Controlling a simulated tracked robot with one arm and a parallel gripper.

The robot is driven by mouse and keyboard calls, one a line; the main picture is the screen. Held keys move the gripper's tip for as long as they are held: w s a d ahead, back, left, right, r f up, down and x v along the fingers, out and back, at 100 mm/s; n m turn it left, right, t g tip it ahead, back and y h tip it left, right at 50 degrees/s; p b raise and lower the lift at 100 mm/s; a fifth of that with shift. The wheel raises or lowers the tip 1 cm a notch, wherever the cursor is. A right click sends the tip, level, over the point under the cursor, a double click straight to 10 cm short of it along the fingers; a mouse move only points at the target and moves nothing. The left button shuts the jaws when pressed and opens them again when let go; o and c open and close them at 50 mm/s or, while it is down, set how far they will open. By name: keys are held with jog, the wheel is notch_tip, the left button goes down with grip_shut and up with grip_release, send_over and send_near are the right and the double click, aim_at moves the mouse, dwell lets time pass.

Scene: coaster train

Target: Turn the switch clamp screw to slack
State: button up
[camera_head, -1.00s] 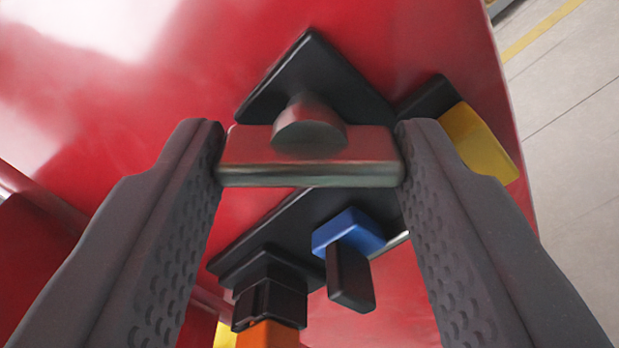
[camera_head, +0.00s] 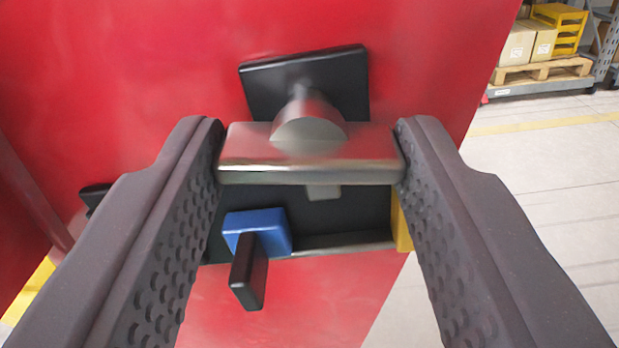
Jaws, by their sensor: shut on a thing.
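The clamp screw (camera_head: 309,155) is a metal crossbar with a round hub, on a black mount plate (camera_head: 340,75) fixed to a red panel (camera_head: 180,80). My gripper (camera_head: 309,160) is shut on the two ends of the crossbar, one finger at each end. The crossbar lies level between the fingers in the picture. Behind and below it is a black plate (camera_head: 340,220) with a blue block (camera_head: 262,230) and a black lever (camera_head: 249,275) standing out from it. The crossbar and fingers hide part of this plate.
A yellow part (camera_head: 402,222) sits by the right finger, partly hidden. The red panel ends at the right. Beyond it is open grey floor with a yellow line (camera_head: 550,125), and a pallet (camera_head: 545,72) with boxes (camera_head: 528,42) far off.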

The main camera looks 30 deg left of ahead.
dwell(0.5)
jog(key=o, duration=1)
jog(key=shift+w, duration=0.1)
jog(key=shift+s+d, duration=0.3)
jog(key=shift+s, duration=0.35)
jog(key=v, duration=1.2)
jog(key=shift+s, duration=0.2)
